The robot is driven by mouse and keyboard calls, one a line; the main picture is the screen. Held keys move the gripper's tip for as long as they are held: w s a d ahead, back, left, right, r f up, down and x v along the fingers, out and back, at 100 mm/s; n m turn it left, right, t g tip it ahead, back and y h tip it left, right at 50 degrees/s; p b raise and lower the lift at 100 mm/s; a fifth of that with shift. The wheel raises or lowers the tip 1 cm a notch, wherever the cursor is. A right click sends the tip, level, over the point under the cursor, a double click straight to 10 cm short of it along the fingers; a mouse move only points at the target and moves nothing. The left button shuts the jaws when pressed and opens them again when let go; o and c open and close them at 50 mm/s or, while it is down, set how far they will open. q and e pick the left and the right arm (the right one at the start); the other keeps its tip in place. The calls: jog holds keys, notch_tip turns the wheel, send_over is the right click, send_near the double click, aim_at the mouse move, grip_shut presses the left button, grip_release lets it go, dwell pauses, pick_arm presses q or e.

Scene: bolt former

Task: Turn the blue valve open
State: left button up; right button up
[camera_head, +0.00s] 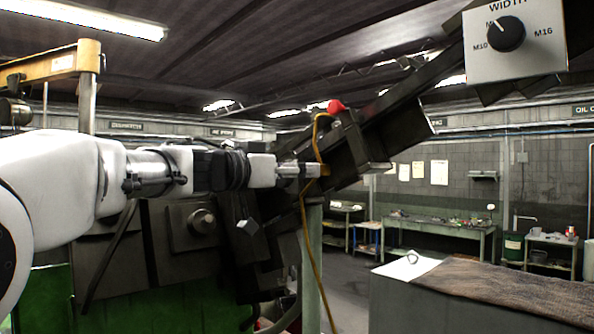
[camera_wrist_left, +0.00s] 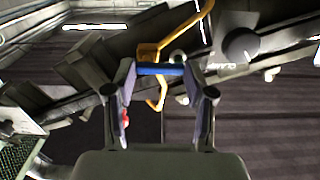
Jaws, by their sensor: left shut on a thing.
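The blue valve (camera_wrist_left: 160,69) shows in the left wrist view as a short blue bar on a yellow-orange fitting (camera_wrist_left: 148,53). My left gripper (camera_wrist_left: 160,72) has one finger at each end of the blue bar and is shut on it. In the head view my left gripper (camera_head: 312,171) reaches in from the left to the dark machine beside a yellow pipe (camera_head: 318,135). The blue bar cannot be made out there, as the gripper hides it. My right gripper is in neither view.
A red knob (camera_head: 336,106) sits on the machine just above the gripper. A grey panel with a black width dial (camera_head: 506,34) hangs at the upper right. A grey block with a brown mat (camera_head: 500,290) stands at the lower right. Workbenches (camera_head: 436,226) are far behind.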

pick_arm(q)
jog(key=shift+m, duration=0.3)
jog(key=shift+s+d+r+m+b, duration=0.15)
jog(key=shift+s+r+m, duration=0.1)
jog(key=shift+m, duration=2.6)
jog(key=shift+s+d+r+m+b, duration=0.1)
jog(key=shift+d+r+m, duration=0.1)
jog(key=shift+m, duration=2.7)
jog(key=shift+s+d+r+m+b, duration=0.15)
jog(key=shift+s+r+m, duration=0.1)
jog(key=shift+m, duration=2.6)
jog(key=o, duration=1.2)
jog(key=shift+w, duration=0.1)
jog(key=shift+c, duration=0.2)
jog(key=shift+w+d, duration=0.1)
